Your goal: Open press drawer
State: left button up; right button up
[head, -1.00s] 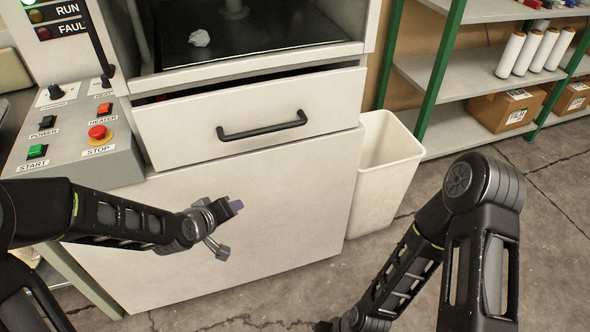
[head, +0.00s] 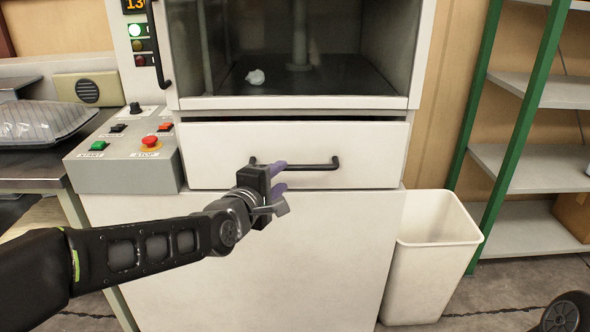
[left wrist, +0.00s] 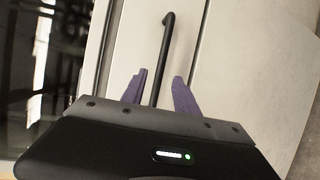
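The white press drawer (head: 365,145) sits under the press window in the head view. A dark gap shows along its top edge, so it stands slightly out. Its black bar handle (head: 318,166) runs across the front. My left gripper (head: 279,176) is at the left part of the handle, and its purple fingers are apart. In the left wrist view the handle (left wrist: 167,50) runs down between the two spread fingers (left wrist: 160,92), with space on each side.
A control box (head: 125,150) with start, power, heater and stop buttons stands left of the drawer. A white bin (head: 435,262) stands on the floor at the right, before a green-framed shelf (head: 520,165).

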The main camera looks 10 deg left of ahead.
aim_at(291, 169)
pick_arm(q)
jog(key=shift+w, duration=0.1)
jog(key=x, duration=0.7)
jog(key=shift+w+d+f, duration=0.1)
jog(key=shift+w, duration=0.25)
grip_shut()
dwell(1.3)
